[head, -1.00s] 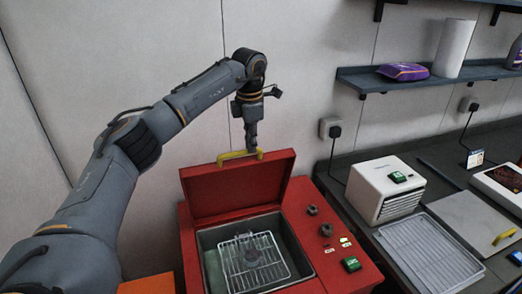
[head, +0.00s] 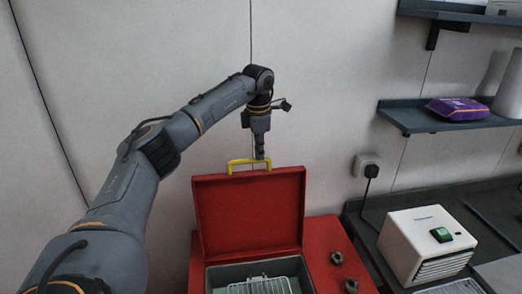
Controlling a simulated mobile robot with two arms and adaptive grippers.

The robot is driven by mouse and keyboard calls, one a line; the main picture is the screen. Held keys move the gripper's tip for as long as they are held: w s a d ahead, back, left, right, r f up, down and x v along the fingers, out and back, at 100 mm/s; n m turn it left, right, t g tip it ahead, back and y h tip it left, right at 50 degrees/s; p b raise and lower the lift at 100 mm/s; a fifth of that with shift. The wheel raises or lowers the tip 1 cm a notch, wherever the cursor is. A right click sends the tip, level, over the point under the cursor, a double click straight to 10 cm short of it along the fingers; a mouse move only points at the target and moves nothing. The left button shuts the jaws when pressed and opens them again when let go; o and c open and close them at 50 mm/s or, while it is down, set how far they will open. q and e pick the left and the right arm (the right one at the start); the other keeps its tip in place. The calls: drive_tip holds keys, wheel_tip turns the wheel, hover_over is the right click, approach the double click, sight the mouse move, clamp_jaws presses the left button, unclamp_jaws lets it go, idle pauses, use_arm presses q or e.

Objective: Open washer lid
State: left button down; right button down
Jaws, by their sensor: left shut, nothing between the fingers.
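The red washer (head: 330,262) stands at the lower middle of the head view. Its red lid (head: 248,213) is raised and stands up at the back, with the grey basin and a wire rack (head: 258,286) showing below it. A yellow handle (head: 248,162) sits on the lid's top edge. My left gripper (head: 260,156) points down, shut and empty, at the right end of the handle; whether it touches the handle I cannot tell. My right gripper is not in view.
A white box with a green switch (head: 428,245) stands on the dark counter (head: 375,215) at the right. Above it, a wall shelf (head: 440,122) holds a purple packet (head: 458,109). A plain wall is close behind the lid.

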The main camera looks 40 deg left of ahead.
use_arm(q)
drive_tip(key=c, duration=2.1)
unclamp_jaws()
drive_tip(key=f, duration=0.2)
drive_tip(key=shift+s+d+f+g, duration=0.1)
drive_tip(key=shift+s+f+g, duration=0.2)
drive_tip(key=shift+s+f, duration=0.1)
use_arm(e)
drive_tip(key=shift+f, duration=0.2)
use_arm(q)
drive_tip(key=o, duration=0.7)
drive_tip(key=shift+w, duration=0.1)
drive_tip(key=shift+o, duration=0.3)
drive_tip(key=shift+w+f, duration=0.25)
drive_tip(key=shift+w, duration=0.1)
drive_tip(key=shift+w+a+f, duration=0.15)
drive_tip(key=shift+w+a, duration=0.1)
drive_tip(key=shift+a, duration=0.2)
drive_tip(key=shift+r, duration=0.3)
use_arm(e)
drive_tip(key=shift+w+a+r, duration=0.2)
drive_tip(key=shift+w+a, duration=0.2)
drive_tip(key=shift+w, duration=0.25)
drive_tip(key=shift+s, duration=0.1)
